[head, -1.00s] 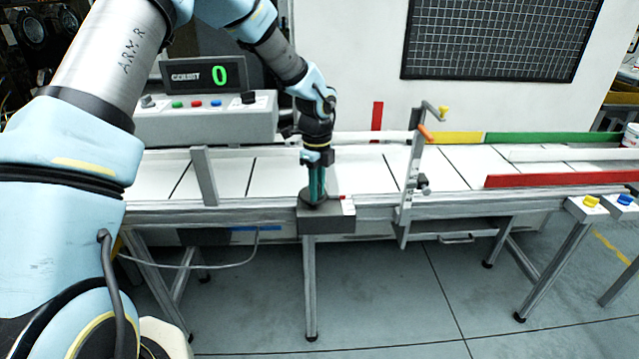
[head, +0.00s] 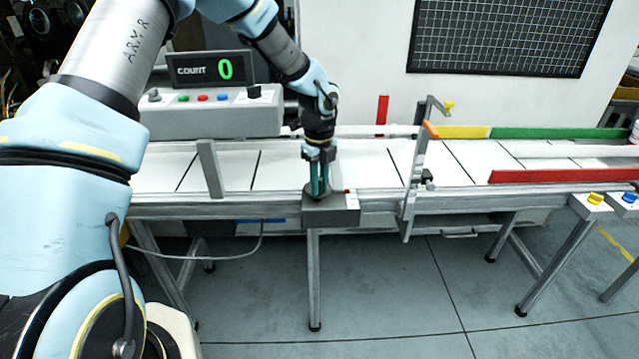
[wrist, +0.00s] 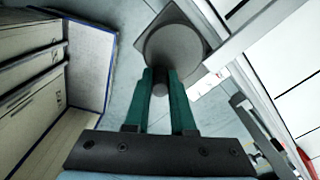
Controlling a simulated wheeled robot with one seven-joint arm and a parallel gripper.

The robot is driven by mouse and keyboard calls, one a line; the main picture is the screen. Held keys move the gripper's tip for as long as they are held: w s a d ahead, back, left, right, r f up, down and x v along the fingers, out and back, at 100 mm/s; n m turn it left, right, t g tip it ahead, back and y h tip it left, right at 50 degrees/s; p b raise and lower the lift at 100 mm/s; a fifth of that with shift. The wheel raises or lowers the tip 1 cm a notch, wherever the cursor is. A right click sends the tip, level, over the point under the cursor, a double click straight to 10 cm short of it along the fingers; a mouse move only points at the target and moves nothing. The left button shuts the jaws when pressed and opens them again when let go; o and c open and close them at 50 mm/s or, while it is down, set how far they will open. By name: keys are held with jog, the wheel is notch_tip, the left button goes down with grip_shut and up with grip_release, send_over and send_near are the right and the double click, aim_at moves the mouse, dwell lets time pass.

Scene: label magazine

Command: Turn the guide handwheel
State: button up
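The guide handwheel is a dark grey disc (wrist: 172,48) with a short round handle (wrist: 160,84) standing up from it. In the head view the handwheel (head: 316,194) sits on top of a grey block (head: 331,214) at the conveyor's front edge, mostly hidden by my fingers. My gripper (head: 318,188) points straight down onto it. In the wrist view the two green fingers of my gripper (wrist: 160,76) lie on either side of the handle and appear closed on it, with no clear gap.
The white conveyor (head: 365,170) runs behind, with an upright grey post (head: 210,168) to the left and a bracket with an orange tip (head: 416,160) to the right. A control box (head: 212,114) with a display reading COUNT 0 stands behind. The floor in front is clear.

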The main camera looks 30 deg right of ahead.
jog(key=o, duration=0.4)
jog(key=shift+o, duration=0.2)
notch_tip(320, 180, up, 11)
jog(key=b, duration=0.2)
jog(key=shift+f+b, duration=0.1)
jog(key=shift+b, duration=0.2)
jog(key=a+n, duration=1.5)
jog(key=a, duration=0.5)
jog(key=s+a+n, duration=0.3)
jog(key=a+n, duration=0.5)
jog(key=a, duration=0.1)
jog(key=s+a+n+t, duration=0.1)
jog(key=s+a+n, duration=0.3)
jog(key=a+n, duration=0.4)
jog(key=shift+a+n+t, duration=0.3)
jog(key=shift+a+n, duration=0.05)
jog(key=shift+n, duration=0.25)
